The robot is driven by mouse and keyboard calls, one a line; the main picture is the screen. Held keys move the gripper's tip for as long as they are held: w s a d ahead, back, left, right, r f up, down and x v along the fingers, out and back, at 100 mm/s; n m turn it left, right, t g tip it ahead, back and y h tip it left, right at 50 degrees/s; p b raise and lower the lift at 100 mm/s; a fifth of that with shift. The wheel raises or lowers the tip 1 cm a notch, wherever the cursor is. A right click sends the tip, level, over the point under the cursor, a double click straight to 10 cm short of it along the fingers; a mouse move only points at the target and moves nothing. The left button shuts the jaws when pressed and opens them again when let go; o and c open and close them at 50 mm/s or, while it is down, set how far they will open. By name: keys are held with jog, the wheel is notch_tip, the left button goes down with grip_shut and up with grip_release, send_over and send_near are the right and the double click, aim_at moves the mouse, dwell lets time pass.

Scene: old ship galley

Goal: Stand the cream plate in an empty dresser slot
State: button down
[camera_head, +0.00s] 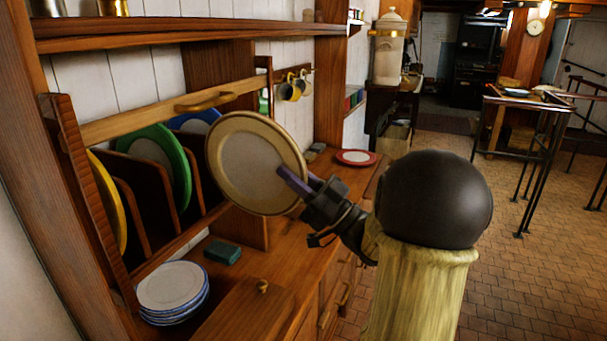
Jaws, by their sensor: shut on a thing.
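The cream plate (240,160), with a tan rim, is held upright and tilted, its face toward the camera. My gripper (293,181) is shut on its right edge. The plate is in front of the right part of the dresser rack (125,125) and hides slots there. In the rack a yellow plate (108,205) stands at the left, a green plate (183,170) further right, and a blue plate (203,120) shows behind. A slot between wooden dividers (133,215), between the yellow and green plates, looks empty. I cannot tell whether the cream plate touches the rack.
A stack of white plates with blue rims (172,287) and a dark green block (222,252) are on the dresser counter (270,270). A red-rimmed plate (356,158) lies further back. Mugs (291,88) hang on the wall. A rail with a handle (205,101) crosses the rack.

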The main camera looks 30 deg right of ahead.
aim_at(233, 164)
jog(key=shift+w+a+p, duration=0.3)
jog(key=shift+w+a, duration=0.6)
jog(key=shift+w, duration=0.3)
jog(key=shift+w+a+p, duration=0.25)
jog(key=shift+w+a, duration=0.6)
jog(key=shift+w, duration=0.3)
jog(key=shift+b, duration=0.5)
jog(key=shift+w, duration=0.1)
jog(key=shift+w+a+f+b, duration=0.1)
jog(key=shift+w+a+b, duration=0.1)
jog(key=shift+w+a, duration=0.55)
jog(key=shift+w+a+f+b, duration=0.15)
jog(key=shift+w+a, duration=0.3)
jog(key=shift+w, duration=0.45)
jog(key=shift+w+a+r+b, duration=0.1)
jog(key=shift+w+a+b, duration=0.1)
jog(key=shift+w+a, duration=0.55)
jog(key=shift+w+a+f, duration=0.1)
jog(key=shift+w+a, duration=0.2)
jog(key=shift+w, duration=0.4)
jog(key=shift+w, duration=0.1)
jog(key=w+a+b, duration=0.1)
jog(key=w+a, duration=0.3)
jog(key=w, duration=0.2)
jog(key=shift+a, duration=0.3)
